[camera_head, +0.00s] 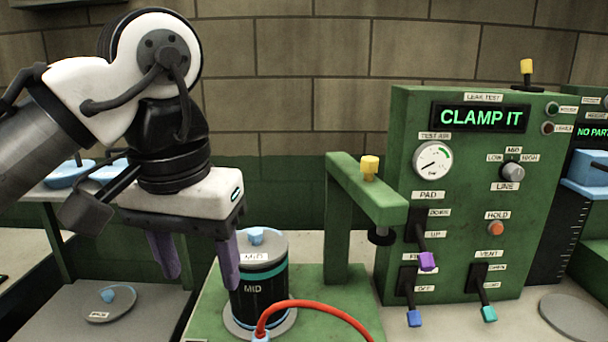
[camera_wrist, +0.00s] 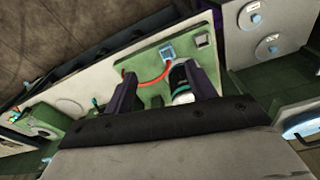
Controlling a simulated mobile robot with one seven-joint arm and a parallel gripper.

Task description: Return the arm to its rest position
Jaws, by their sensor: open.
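My arm reaches in from the left in the head view. My gripper (camera_head: 198,264) points down, with its two purple fingers apart and nothing seen between them. It hangs left of the black cylinder marked MID (camera_head: 258,290), and the right finger overlaps the cylinder's left edge in the picture. I cannot tell whether they touch. In the wrist view my gripper (camera_wrist: 165,88) shows both fingers spread, with the cylinder (camera_wrist: 181,84) close beside the right one.
A green test panel (camera_head: 470,190) reading CLAMP IT stands at right, with levers and a gauge. A red hose (camera_head: 318,305) curves in front of the cylinder. A lid with a blue knob (camera_head: 109,308) lies at lower left. A brick wall is behind.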

